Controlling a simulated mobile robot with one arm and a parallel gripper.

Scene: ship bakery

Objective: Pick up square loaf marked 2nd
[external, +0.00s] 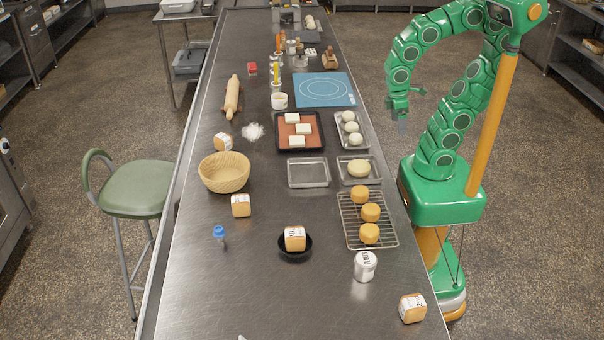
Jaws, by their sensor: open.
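Several small square loaves with golden crust and white, dark-lettered faces are on the steel table. One loaf (295,238) sits in a small black bowl (296,254) near the front middle. Another loaf (412,308) lies tilted at the front right edge. A third loaf (240,206) stands in front of the wicker basket, and another loaf (223,142) is behind it. The lettering is too small to tell surely which says 2nd. My gripper (403,124) is open and empty, hanging beside the table's right edge, far from every loaf.
A wicker basket (224,164), white canister (365,266), blue-topped item (219,235) and wire rack (350,226) with round golden cakes stand around the loaves. Trays, a blue mat (323,82) and a rolling pin (233,97) lie farther back. The table's front left is mostly clear.

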